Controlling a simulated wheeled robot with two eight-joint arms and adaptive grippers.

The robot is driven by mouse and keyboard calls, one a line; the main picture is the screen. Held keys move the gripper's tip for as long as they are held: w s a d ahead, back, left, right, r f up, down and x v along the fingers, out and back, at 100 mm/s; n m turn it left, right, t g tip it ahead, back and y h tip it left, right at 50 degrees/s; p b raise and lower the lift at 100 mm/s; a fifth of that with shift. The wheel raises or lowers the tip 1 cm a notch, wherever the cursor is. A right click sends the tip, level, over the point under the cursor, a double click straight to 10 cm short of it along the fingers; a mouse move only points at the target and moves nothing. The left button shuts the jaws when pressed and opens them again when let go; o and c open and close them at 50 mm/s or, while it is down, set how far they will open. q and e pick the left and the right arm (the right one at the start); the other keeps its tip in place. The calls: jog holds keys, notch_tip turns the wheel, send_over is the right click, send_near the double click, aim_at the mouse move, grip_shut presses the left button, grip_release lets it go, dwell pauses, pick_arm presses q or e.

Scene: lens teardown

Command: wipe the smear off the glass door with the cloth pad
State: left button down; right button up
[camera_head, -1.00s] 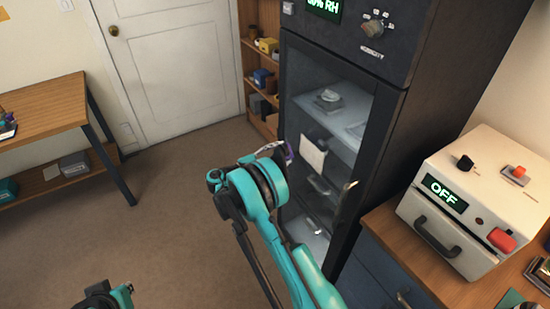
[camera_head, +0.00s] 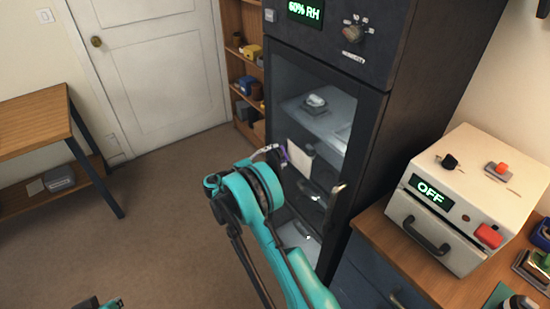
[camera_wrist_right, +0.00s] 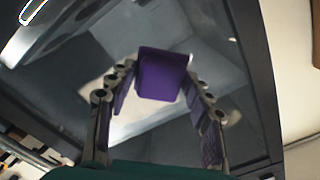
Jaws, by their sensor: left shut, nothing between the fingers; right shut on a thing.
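The glass door (camera_head: 331,118) of the tall dark cabinet is shut. A pale squarish patch, seemingly the smear (camera_head: 301,158), shows on its glass. My right gripper (camera_head: 277,153) is just left of the patch in the head view, partly hidden by its own wrist. In the right wrist view it is shut on the purple cloth pad (camera_wrist_right: 163,77), in front of the pale patch; whether the pad touches the glass cannot be told. My left gripper (camera_head: 98,304) is shut and empty at the bottom edge, mostly cut off.
A door handle (camera_head: 334,202) sticks out right of the patch. A white box with an OFF display (camera_head: 432,191) stands on the wooden counter at right. A bookshelf (camera_head: 237,111) stands left of the cabinet, a wooden table (camera_head: 33,120) at far left. The floor between is clear.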

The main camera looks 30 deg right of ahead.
aim_at(276, 151)
jog(key=shift+w+d, duration=0.1)
jog(key=shift+d, duration=0.8)
